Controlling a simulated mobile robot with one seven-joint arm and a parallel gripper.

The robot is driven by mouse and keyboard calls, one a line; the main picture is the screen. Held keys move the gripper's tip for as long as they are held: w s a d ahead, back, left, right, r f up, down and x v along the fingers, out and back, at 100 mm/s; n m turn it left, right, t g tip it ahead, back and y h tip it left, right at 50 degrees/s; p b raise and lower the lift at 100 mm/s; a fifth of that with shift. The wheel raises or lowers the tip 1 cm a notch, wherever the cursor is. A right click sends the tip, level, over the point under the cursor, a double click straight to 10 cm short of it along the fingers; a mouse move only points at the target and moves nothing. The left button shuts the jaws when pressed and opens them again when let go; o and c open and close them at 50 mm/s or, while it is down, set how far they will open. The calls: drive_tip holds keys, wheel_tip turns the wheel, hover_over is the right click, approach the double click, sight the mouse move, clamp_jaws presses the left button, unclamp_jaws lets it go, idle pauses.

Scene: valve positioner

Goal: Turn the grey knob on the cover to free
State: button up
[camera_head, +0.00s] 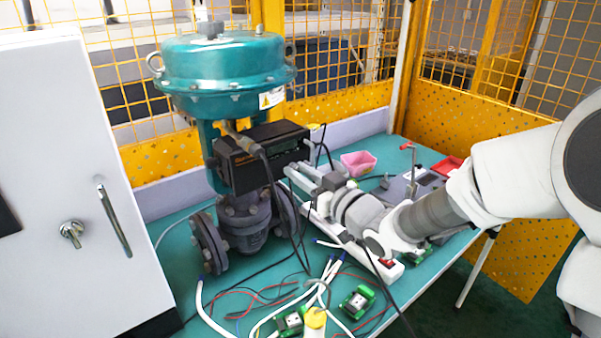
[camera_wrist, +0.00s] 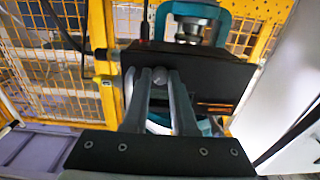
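The positioner (camera_head: 262,155) is a dark box on the front of the teal valve actuator (camera_head: 225,75). In the wrist view, its dark cover (camera_wrist: 215,80) faces my gripper. The grey knob (camera_wrist: 160,77) is small and round and shows between my fingertips. My gripper (camera_head: 288,178) is at the positioner's lower right side in the head view. In the wrist view, the two fingers of my gripper (camera_wrist: 160,84) stand on either side of the knob with little or no gap. I cannot tell whether they press on it. The knob is not distinguishable in the head view.
A white cabinet (camera_head: 75,190) stands at the left. Cables and small green modules (camera_head: 357,302) lie on the teal table (camera_head: 230,308). A white power strip (camera_head: 385,268) lies below my wrist. A pink bin (camera_head: 358,163) is behind it. Yellow mesh fencing (camera_head: 125,60) encloses the back.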

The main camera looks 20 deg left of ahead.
clamp_jaws()
drive_tip(key=shift+f+n+b, duration=0.15)
drive_tip(key=shift+n+b, duration=0.15)
drive_tip(key=shift+b, duration=0.35)
drive_tip(key=shift+n+b, duration=8.6)
drive_tip(key=shift+b, duration=1)
drive_tip(key=shift+o, duration=2.1)
unclamp_jaws()
